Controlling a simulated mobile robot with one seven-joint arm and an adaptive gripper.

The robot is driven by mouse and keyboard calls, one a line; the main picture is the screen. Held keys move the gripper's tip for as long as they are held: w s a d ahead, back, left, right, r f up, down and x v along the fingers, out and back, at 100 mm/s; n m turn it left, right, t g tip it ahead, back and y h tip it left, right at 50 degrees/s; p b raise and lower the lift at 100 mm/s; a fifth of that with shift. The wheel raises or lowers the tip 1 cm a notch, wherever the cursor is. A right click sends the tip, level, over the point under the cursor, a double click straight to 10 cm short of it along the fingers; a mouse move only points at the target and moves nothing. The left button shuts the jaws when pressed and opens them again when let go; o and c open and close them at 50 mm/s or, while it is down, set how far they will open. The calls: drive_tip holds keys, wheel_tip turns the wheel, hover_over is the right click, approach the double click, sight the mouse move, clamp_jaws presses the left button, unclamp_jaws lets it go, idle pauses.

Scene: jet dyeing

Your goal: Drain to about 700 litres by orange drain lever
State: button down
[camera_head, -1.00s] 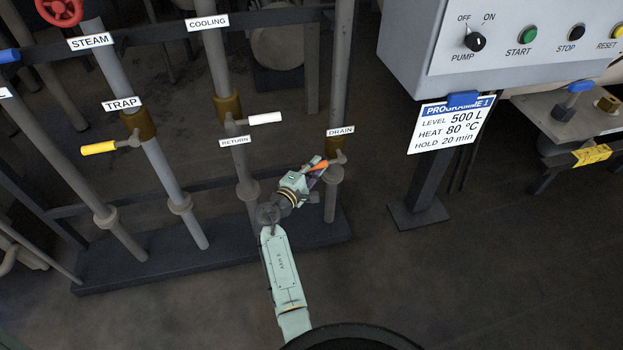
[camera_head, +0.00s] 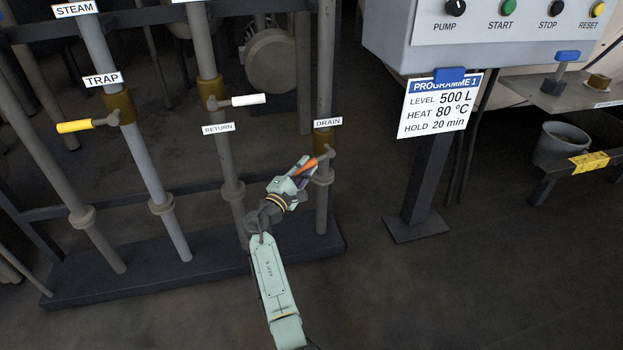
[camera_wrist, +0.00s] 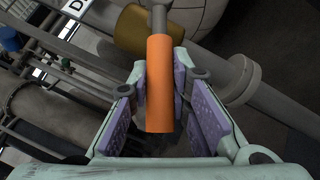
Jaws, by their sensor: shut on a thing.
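The orange drain lever (camera_head: 308,166) sticks out to the left of the drain pipe, below the DRAIN label (camera_head: 328,122). Its brass valve body (camera_head: 323,138) sits on the pipe. My gripper (camera_head: 299,172) is at the lever, with its fingers around the handle. In the wrist view the orange lever (camera_wrist: 160,85) lies between the purple finger pads of my gripper (camera_wrist: 162,105). The far pads are close against the handle's sides. No litre gauge shows in these views.
The white RETURN lever (camera_head: 249,100) and yellow TRAP lever (camera_head: 75,126) are on pipes to the left. The control panel (camera_head: 500,35) and its post (camera_head: 428,185) stand to the right, with a programme card (camera_head: 438,105) reading level 500 L.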

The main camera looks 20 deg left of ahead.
drive_tip(key=shift+f+n+t+b, duration=0.15)
drive_tip(key=shift+n+t+b, duration=0.15)
drive_tip(key=shift+b, duration=0.05)
drive_tip(key=c, duration=1.5)
unclamp_jaws()
drive_tip(key=shift+o, duration=0.2)
